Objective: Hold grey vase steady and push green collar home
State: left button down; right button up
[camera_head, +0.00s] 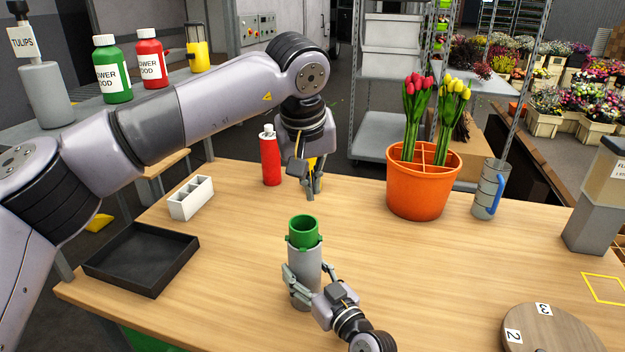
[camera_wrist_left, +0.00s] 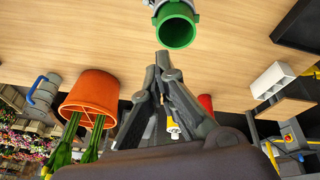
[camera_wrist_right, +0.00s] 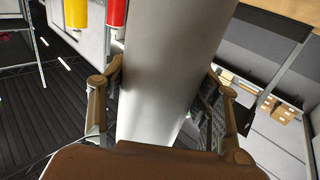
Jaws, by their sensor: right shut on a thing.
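The grey vase (camera_head: 305,262) stands upright on the table, with the green collar (camera_head: 303,235) around its top; I cannot tell how far down the collar sits. My right gripper (camera_head: 302,284) is shut on the vase's lower body; the vase (camera_wrist_right: 170,70) fills the space between its fingers in the right wrist view. My left gripper (camera_head: 312,194) points down behind the collar, apart from it, its fingertips together and empty. In the left wrist view the collar's open mouth (camera_wrist_left: 176,30) shows just beyond the fingertips (camera_wrist_left: 163,60).
A red bottle (camera_head: 270,156) stands close beside the left gripper. An orange bucket (camera_head: 418,196) with tulips and a grey jug (camera_head: 489,190) stand at right. A white divided holder (camera_head: 191,198) and black tray (camera_head: 142,260) lie at left. A round wooden disc (camera_head: 548,330) is at front right.

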aim_at(312, 219)
pick_arm(q)
notch_tip(312, 219, down, 6)
jog(key=m, duration=0.4)
jog(key=shift+s+m+t, duration=0.3)
jog(key=shift+f, duration=0.85)
dwell(2.1)
notch_tip(312, 219, up, 6)
dwell(0.7)
pick_arm(e)
jog(key=o, duration=1.5)
